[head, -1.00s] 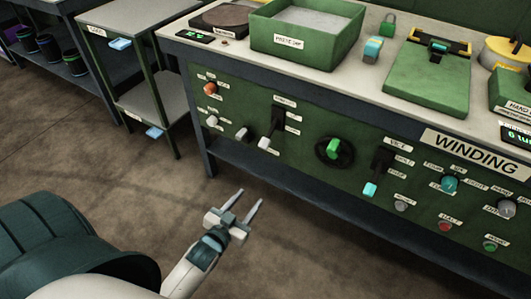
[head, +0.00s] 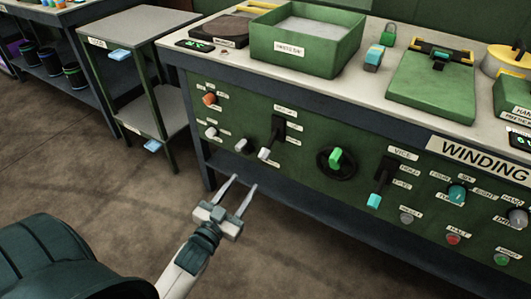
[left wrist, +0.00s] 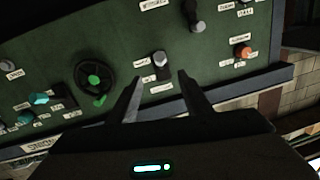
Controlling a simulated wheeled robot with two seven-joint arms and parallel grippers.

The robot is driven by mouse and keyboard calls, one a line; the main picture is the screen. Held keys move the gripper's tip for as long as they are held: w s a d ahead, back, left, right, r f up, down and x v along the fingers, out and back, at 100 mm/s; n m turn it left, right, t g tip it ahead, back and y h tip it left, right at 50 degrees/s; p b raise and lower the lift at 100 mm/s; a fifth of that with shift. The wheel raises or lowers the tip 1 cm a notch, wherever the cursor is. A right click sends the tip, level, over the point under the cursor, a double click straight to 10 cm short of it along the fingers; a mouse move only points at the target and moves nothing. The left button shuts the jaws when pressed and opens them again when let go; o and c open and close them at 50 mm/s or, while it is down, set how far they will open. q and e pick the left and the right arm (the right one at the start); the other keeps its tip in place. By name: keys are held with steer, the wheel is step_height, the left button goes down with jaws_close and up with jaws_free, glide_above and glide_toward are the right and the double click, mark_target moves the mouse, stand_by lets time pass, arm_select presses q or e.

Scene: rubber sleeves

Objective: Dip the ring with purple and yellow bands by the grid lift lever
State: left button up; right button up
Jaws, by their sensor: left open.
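A lever with a pale handle (head: 264,153) sits in a dark upright slot on the green panel, left of the handwheel. Its label is too small to read. A pale-handled control (left wrist: 159,60) shows between the fingers in the left wrist view, apparently the same lever. The green paste dip tray (head: 262,50) stands on the bench above, with grey paste inside. I cannot make out a ring with purple and yellow bands. My left gripper (head: 241,182) is open and empty, in front of and below the lever; its fingers also show in the left wrist view (left wrist: 160,82). My right gripper is not in view.
The panel also carries a black handwheel (head: 336,161) with a green grip, an orange knob (head: 209,99) and a teal-handled vice lever (head: 374,200). A shelf cart (head: 140,25) stands left. Dark banded containers (head: 70,75) sit beneath the far-left bench. The floor before the panel is clear.

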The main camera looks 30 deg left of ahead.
mark_target(262, 158)
arm_select(q)
steer(key=w, duration=0.5)
steer(key=w+b, duration=0.1)
steer(key=w, duration=0.3)
steer(key=w+a, duration=0.1)
steer(key=w, duration=0.4)
steer(key=shift+w, duration=1.1)
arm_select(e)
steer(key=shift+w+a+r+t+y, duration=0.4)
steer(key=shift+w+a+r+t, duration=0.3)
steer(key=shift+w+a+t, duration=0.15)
arm_select(q)
jaws_close()
